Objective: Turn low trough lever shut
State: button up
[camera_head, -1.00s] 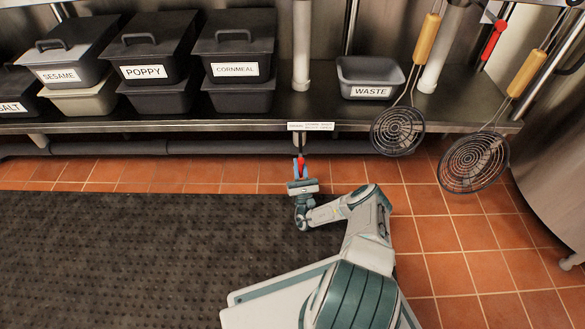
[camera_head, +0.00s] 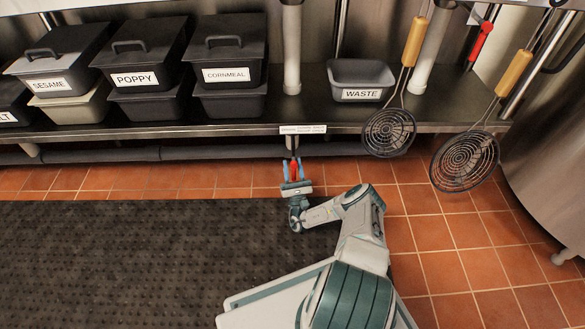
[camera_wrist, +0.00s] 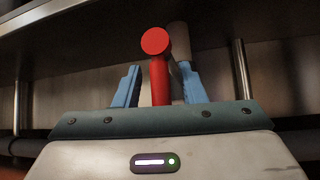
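The red lever (camera_wrist: 159,78), with a round knob end, stands upright below the shelf's front edge. It shows small in the head view (camera_head: 293,171), under a white label strip (camera_head: 303,129) whose text is too small to read. My gripper (camera_wrist: 160,85) is open with its blue fingers on either side of the lever. In the wrist view a clear gap shows between the left finger and the lever; the right finger looks closer. Whether either finger touches it I cannot tell. In the head view my gripper (camera_head: 292,173) points toward the shelf.
The steel shelf (camera_head: 250,124) runs above my gripper. It holds lidded dark bins (camera_head: 229,50) and a grey WASTE tub (camera_head: 361,80). Two wire skimmers (camera_head: 389,132) hang at the right. A dark mat (camera_head: 130,255) and orange tiles (camera_head: 455,260) cover the floor.

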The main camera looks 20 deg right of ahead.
aim_at(295, 169)
notch_tip(295, 169, up, 4)
jog(key=shift+d+f+p, duration=0.15)
jog(key=shift+f+p, duration=0.1)
jog(key=shift+p, duration=0.7)
jog(key=s+d+r+p, duration=0.5)
jog(key=s+d+r, duration=0.1)
jog(key=s+d, duration=0.2)
jog(key=shift+d+r, duration=0.15)
jog(key=shift+r, duration=0.1)
